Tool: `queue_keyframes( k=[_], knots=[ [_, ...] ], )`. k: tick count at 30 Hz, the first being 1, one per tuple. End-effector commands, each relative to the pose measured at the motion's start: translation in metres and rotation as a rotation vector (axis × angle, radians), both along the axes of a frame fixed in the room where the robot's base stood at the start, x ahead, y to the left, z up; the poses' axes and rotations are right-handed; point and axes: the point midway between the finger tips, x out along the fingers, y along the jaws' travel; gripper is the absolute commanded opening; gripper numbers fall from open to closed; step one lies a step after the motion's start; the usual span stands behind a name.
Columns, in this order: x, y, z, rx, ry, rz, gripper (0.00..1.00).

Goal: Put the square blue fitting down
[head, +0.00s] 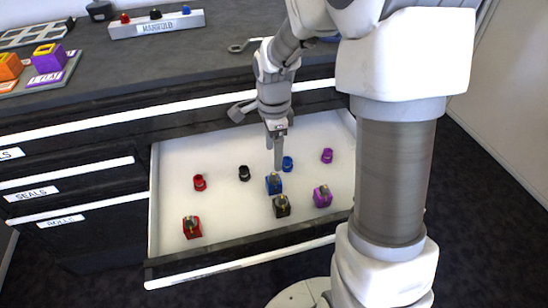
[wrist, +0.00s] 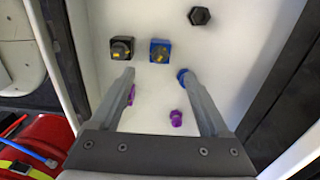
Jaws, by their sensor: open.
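The square blue fitting (head: 273,184) sits upright on the white floor of the open drawer (head: 225,221), between the round blue fitting (head: 288,163) and the square black fitting (head: 281,207). My gripper (head: 278,164) is over the drawer, just above the square blue fitting. In the wrist view my gripper (wrist: 158,76) is open, with nothing between its fingers. The square blue fitting (wrist: 160,51) shows whole there, just beyond the fingertips and apart from them. The round blue fitting (wrist: 182,76) is partly hidden by the right finger.
Square red (head: 192,227) and square purple (head: 322,196) fittings stand in the drawer, with round red (head: 199,183), black (head: 244,173) and purple (head: 327,155) ones. The drawer's front wall (head: 240,255) is a raised edge. Its left floor is mostly free. A manifold (head: 157,24) is on the counter.

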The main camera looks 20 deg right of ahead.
Motion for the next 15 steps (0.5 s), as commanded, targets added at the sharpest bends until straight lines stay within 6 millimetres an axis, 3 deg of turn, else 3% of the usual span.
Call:
queue_keyframes(
  k=[7, 15],
  knots=[
    [-0.013, 0.0, 0.036, -0.015, -0.05, 0.145, 0.79],
    [-0.064, 0.0, 0.106, -0.089, -0.18, 0.595, 0.79]
  ],
)
